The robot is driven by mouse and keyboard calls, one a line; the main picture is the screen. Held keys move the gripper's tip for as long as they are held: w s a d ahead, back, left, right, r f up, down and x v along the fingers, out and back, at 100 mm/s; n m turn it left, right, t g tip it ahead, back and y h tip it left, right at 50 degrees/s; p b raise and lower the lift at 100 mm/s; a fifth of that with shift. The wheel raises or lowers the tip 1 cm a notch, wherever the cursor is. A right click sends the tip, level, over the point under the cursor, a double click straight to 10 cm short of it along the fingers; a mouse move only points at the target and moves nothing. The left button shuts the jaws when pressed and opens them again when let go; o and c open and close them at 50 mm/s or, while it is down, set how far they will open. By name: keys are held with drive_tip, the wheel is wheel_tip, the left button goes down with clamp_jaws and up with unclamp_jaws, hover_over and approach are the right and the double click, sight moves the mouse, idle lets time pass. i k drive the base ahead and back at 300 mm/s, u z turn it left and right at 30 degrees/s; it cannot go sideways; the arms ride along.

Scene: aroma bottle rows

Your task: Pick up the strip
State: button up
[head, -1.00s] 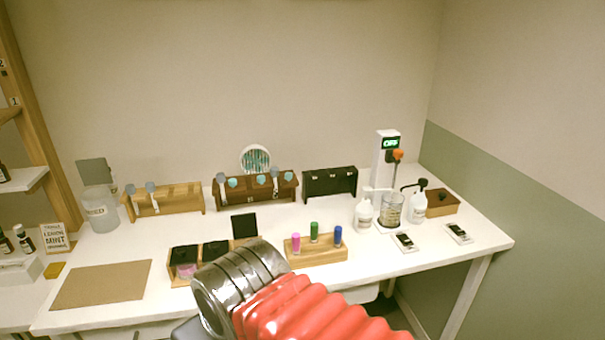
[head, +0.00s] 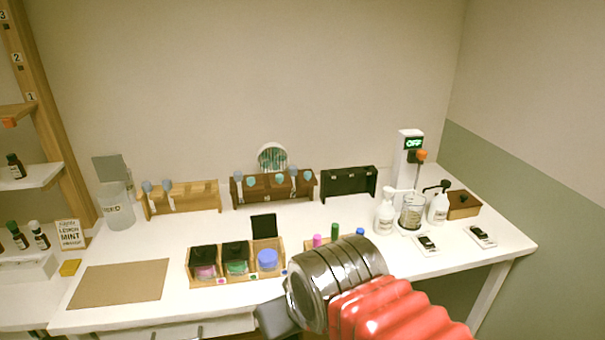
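I cannot make out a strip for certain in this view. My arm's silver and red links cover the lower right of the head view. A dark grey part at its end, my gripper (head: 274,319), shows in front of the table's front edge. Its fingers cannot be made out, so I cannot tell whether it is open or shut, or whether it holds anything.
The white table (head: 220,235) bears a brown mat (head: 120,283), a wooden box of jars (head: 236,262), racks along the back, pump bottles (head: 384,217), a glass beaker (head: 411,211) and a box (head: 463,205). My arm partly hides the coloured-vial block. Shelves stand left.

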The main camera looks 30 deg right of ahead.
sight(292, 170)
drive_tip(key=u, duration=0.05)
drive_tip(key=i, duration=1)
drive_tip(key=z, duration=0.05)
